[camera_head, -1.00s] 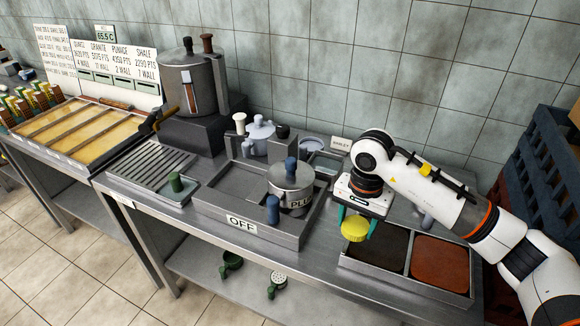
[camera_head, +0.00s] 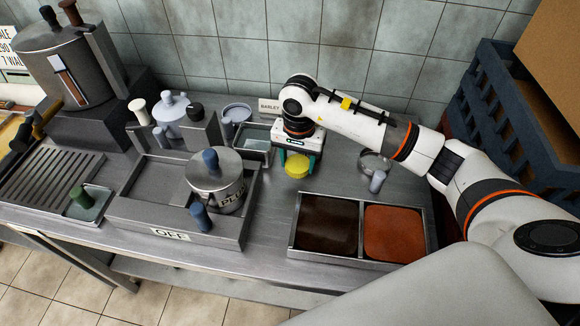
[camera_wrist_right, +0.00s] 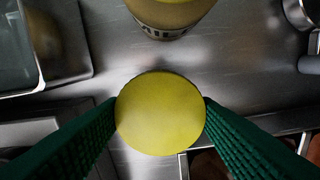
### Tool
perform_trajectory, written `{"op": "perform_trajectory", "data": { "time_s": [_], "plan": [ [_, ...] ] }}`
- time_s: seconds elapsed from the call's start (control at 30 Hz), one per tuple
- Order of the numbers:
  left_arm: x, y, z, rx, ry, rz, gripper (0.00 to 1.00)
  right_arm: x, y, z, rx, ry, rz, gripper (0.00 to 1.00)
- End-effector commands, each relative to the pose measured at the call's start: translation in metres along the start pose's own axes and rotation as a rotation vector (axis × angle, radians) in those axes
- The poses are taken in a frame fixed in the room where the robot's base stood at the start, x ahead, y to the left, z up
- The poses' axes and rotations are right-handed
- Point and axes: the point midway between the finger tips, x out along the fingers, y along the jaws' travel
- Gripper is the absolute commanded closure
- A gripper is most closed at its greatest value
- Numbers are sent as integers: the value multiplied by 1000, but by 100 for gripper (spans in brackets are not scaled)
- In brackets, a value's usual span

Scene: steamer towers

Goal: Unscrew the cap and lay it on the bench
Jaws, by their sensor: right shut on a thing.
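A round yellow cap (camera_head: 298,167) is between the green fingers of my right gripper (camera_head: 297,160), which is shut on it. In the right wrist view the cap (camera_wrist_right: 160,113) is gripped at its two sides by the fingers (camera_wrist_right: 160,112). A jar with a yellow top face and a dark-lettered label (camera_wrist_right: 168,15) stands just beyond the cap, apart from it in that picture. In the head view my gripper seems to hide this jar. I cannot tell whether the cap touches the bench (camera_head: 268,200). My left gripper is not in view.
A two-part tray with dark and red-brown fillings (camera_head: 293,235) lies in front of the gripper. A pot (camera_head: 215,175) stands farther left.

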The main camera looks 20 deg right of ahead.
Motion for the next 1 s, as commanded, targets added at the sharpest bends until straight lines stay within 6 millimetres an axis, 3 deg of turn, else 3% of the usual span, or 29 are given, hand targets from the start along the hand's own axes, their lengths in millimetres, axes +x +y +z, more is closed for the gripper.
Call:
{"op": "perform_trajectory", "data": {
  "time_s": [0.4, 0.83, 0.87, 1.0],
  "plan": [
    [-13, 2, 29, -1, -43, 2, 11, 45, 0, -1, 0, 4, -1, 73],
    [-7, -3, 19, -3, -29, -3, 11, 58, 0, 0, -1, -2, 1, 73],
    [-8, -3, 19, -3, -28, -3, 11, 57, 0, 0, -1, -1, 2, 42],
    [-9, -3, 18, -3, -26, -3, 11, 56, 0, 0, 0, -1, 1, 22]
  ]
}}
